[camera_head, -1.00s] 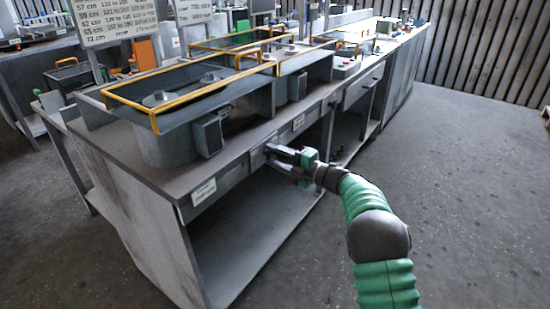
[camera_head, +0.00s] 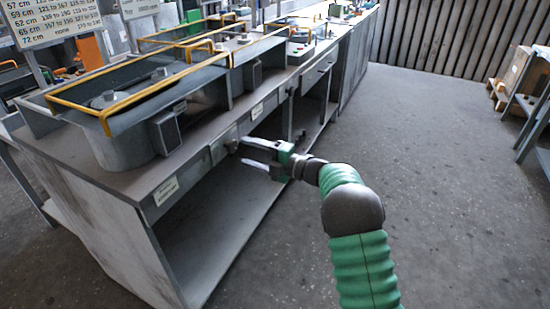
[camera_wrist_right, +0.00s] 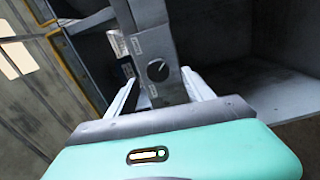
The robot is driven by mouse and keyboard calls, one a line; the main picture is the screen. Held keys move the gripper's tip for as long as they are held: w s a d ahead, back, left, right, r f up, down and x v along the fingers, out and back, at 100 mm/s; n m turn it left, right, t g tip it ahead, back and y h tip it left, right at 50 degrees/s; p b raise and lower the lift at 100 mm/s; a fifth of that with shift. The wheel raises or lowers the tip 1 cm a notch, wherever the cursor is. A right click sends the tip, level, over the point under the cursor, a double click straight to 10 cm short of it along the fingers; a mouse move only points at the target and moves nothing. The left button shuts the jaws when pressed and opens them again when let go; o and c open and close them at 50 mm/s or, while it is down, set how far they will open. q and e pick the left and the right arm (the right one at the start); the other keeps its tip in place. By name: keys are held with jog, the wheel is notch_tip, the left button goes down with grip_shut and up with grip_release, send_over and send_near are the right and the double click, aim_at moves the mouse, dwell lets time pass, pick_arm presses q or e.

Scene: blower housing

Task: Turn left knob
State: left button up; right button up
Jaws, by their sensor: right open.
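A dark round knob (camera_head: 232,147) sits on a grey panel on the front edge of the workbench, below the left blower housing. It also shows in the right wrist view (camera_wrist_right: 157,70), with a pale slanted line on its face. My right gripper (camera_head: 247,152) is open and empty, just in front of the knob and to its right in the head view. In the right wrist view, its two fingers (camera_wrist_right: 158,82) point at the panel, and the knob appears between them, touching neither as far as I see. My left gripper is out of view.
The workbench (camera_head: 60,165) carries grey housings with yellow rails (camera_head: 150,95). An open shelf (camera_head: 210,240) lies below. A white label (camera_head: 166,190) is left of the knob. The floor (camera_head: 430,190) to the right is clear.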

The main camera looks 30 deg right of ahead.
jog(key=p+v, duration=0.2)
jog(key=v, duration=0.9)
jog(key=shift+s+d, duration=0.3)
